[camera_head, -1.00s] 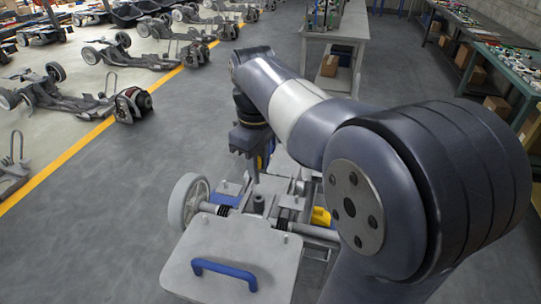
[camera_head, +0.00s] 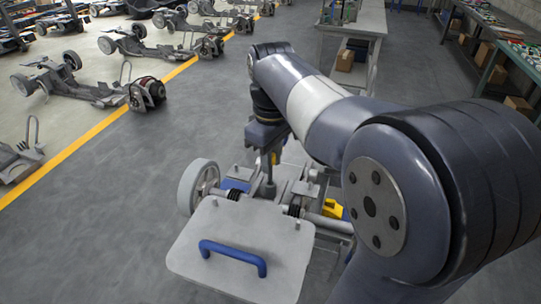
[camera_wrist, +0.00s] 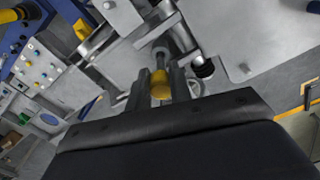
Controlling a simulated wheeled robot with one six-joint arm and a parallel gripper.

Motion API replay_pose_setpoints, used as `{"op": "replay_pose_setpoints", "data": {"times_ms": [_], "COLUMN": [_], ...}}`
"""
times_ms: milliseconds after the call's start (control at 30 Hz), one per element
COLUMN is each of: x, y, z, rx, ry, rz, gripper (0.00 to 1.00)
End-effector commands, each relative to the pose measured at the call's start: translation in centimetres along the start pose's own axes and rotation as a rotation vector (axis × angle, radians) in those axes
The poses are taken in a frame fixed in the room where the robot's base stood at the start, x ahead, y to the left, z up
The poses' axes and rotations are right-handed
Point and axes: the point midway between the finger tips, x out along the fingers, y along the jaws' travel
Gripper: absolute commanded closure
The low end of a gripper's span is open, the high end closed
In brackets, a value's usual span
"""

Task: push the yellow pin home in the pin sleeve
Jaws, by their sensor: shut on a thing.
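The yellow pin (camera_wrist: 160,84) is between the fingers of my gripper (camera_wrist: 162,90) in the wrist view, and the gripper is shut on it. A round grey part that looks like the pin sleeve (camera_wrist: 159,54) lies just beyond the pin and in line with it. I cannot tell how deep the pin sits in it. In the head view my gripper (camera_head: 268,187) points down at the middle of the chassis, behind the grey plate. The pin and the sleeve are too small or hidden to make out there.
The grey plate (camera_head: 235,287) with a blue handle (camera_head: 233,256) is at the chassis's near side. A wheel (camera_head: 197,187) stands at its left. A yellow block (camera_head: 332,208) is on the right. Open floor (camera_head: 90,240) lies to the left.

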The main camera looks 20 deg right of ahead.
Motion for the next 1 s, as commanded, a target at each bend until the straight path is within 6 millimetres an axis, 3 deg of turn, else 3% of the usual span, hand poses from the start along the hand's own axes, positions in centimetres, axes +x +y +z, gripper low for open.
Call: {"op": "replay_pose_setpoints", "data": {"times_ms": [1000], "x": [1.3], "y": [0.0], "z": [0.1], "rx": [0.000], "ry": [0.000], "rz": [0.000], "gripper": [1.00]}}
